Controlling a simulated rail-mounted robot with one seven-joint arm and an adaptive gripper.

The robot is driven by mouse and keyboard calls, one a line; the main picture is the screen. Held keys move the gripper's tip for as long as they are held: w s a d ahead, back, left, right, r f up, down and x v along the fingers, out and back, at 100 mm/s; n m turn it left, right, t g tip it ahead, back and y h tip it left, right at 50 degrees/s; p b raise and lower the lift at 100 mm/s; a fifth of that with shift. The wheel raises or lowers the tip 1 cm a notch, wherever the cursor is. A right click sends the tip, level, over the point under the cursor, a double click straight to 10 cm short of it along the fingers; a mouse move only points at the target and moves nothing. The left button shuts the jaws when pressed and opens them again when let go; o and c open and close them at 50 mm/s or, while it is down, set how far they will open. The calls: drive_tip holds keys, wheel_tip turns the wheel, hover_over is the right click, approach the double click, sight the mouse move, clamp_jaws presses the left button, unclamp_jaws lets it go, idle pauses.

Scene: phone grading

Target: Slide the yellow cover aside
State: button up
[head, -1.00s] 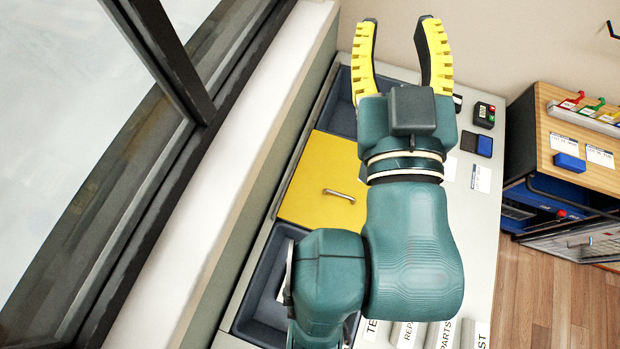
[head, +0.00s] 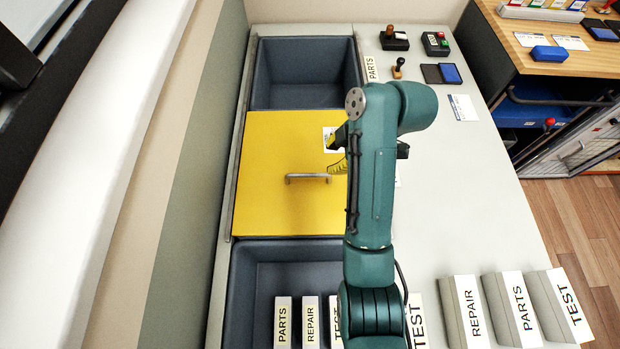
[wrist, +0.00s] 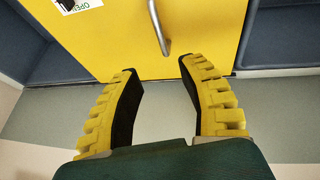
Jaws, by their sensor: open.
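The yellow cover (head: 268,160) lies over the middle of the long bin unit, between two open dark compartments. Its metal bar handle (head: 308,178) stands near the middle of the cover. In the wrist view the cover (wrist: 205,35) fills the top middle, with the handle (wrist: 159,27) just beyond the fingers. My gripper (wrist: 160,72) is open and empty, its yellow ridged fingers apart, with the handle ahead of the gap between them. In the head view my gripper (head: 338,152) is over the cover's right edge, mostly hidden by my arm. A label (head: 329,139) reading OPEN in the wrist view is on the cover.
The upper compartment (head: 300,101) looks empty. The lower compartment (head: 262,268) holds labelled dividers (head: 283,320). Stamps (head: 397,68), a red-and-green button box (head: 435,44) and a blue pad (head: 450,73) stand at the back. Labelled blocks (head: 513,310) stand at the front right. The right counter middle is clear.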

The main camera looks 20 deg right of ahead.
sight(309, 175)
drive_tip(key=b+x, duration=0.5)
drive_tip(key=x, duration=0.9)
drive_tip(key=shift+w+a+f+b, duration=0.15)
drive_tip(key=shift+f+b, duration=0.1)
drive_tip(key=shift+b, duration=0.15)
clamp_jaws()
